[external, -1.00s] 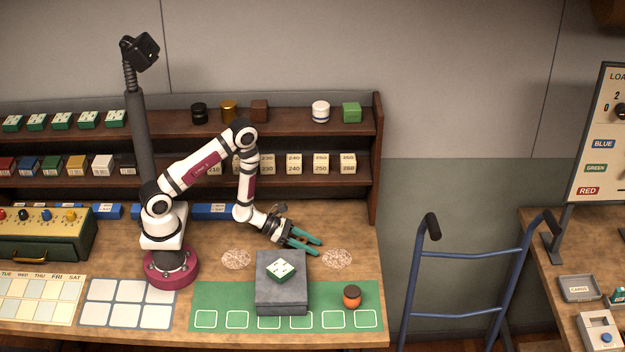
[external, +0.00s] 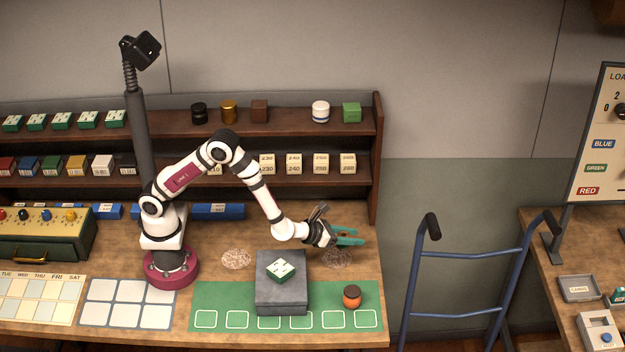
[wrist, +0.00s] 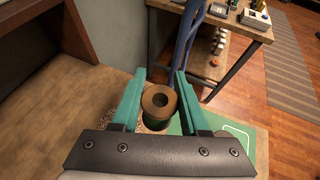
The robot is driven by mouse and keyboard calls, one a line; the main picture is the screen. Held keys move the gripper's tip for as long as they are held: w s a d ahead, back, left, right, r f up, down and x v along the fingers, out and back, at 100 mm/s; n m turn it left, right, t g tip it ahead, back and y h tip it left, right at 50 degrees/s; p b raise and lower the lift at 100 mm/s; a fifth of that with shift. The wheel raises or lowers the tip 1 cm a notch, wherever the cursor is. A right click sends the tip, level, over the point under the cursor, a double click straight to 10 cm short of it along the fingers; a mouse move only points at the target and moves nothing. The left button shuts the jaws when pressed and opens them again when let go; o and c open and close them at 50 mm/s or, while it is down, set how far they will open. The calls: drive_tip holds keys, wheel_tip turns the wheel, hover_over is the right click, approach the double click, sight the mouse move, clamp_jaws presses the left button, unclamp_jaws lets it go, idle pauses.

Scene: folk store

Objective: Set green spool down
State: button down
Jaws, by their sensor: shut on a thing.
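My gripper (external: 350,237) points to the right, above the right speckled patch (external: 338,260) near the table's right end. In the wrist view its two teal fingers (wrist: 159,78) stand either side of the spool (wrist: 158,104). The spool has a brown ring-shaped top with a dark hole and a green body. It looks upright between the fingers. In the external view the fingers hide most of it, and I cannot tell its exact height above the table.
A grey block (external: 282,298) with a green-and-white box (external: 280,270) on it stands left of my gripper. An orange jar with a dark lid (external: 352,297) stands on the green mat (external: 215,295). The left speckled patch (external: 236,259) is bare. Shelves (external: 300,130) rise behind.

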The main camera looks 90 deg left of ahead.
drive_tip(key=d, duration=0.4)
drive_tip(key=y, duration=0.1)
hover_over(362, 257)
drive_tip(key=shift+n, duration=0.4)
wheel_tip(362, 257, down, 8)
drive_tip(key=shift+d, duration=0.1)
drive_tip(key=shift+f, duration=1.95)
drive_tip(key=shift+c, duration=2.1)
unclamp_jaws()
drive_tip(key=shift+f, duration=0.1)
